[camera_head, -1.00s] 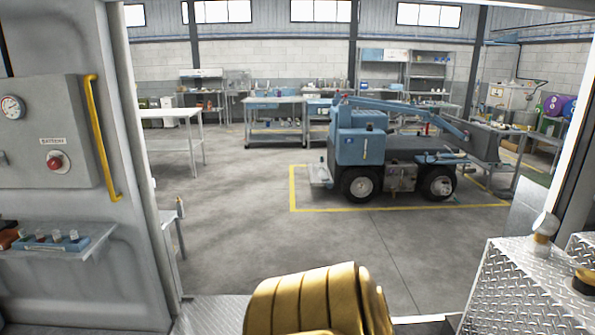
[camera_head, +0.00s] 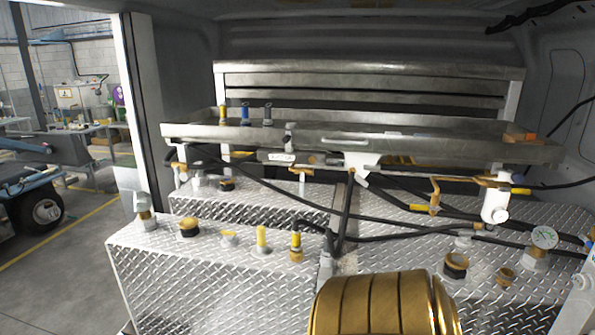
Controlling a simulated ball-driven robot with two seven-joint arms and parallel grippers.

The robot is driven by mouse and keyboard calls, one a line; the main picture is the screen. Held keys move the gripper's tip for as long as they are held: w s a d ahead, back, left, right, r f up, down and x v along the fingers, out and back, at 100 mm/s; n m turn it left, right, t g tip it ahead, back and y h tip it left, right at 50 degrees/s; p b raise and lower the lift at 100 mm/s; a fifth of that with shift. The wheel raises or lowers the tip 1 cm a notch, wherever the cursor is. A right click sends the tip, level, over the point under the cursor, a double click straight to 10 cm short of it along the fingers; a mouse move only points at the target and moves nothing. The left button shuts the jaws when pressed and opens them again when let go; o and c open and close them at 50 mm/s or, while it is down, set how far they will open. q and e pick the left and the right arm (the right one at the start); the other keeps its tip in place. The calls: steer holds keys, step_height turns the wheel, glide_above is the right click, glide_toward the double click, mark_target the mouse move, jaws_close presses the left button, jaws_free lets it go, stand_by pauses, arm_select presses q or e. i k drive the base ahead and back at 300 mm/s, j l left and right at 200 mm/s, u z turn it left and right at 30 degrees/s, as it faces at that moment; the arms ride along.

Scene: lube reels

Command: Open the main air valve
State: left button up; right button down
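I cannot tell for sure which fitting is the main air valve. A pipe with a small white label plate (camera_head: 281,157) runs under the front edge of the metal tray shelf (camera_head: 400,143), with a grey upright fitting (camera_head: 289,136) beside it. A brass fitting with a yellow lever (camera_head: 434,196) hangs under the shelf on the right. A white fitting (camera_head: 494,205) sits on a pipe farther right, near a yellow handle (camera_head: 519,191).
An orange block (camera_head: 520,132) lies on the shelf. The open doorway and workshop floor (camera_head: 70,270) are at left.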

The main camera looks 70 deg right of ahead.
mark_target(177, 181)
steer(key=i+l+z, duration=0.15)
steer(key=l+z, duration=0.3)
steer(key=i+l+z, duration=0.25)
steer(key=l+z, duration=0.2)
steer(key=i+l+z, duration=0.25)
steer(key=z, duration=0.2)
steer(key=i+l, duration=0.15)
steer(key=i, duration=0.15)
steer(key=i+j+z, duration=0.2)
steer(key=i+j, duration=0.15)
steer(key=i+j+z, duration=0.25)
steer(key=i+j, duration=0.15)
steer(key=i+j+z, duration=0.2)
steer(key=j, duration=0.35)
steer(key=i+j+z, duration=0.1)
steer(key=i, duration=0.3)
steer(key=j, duration=0.1)
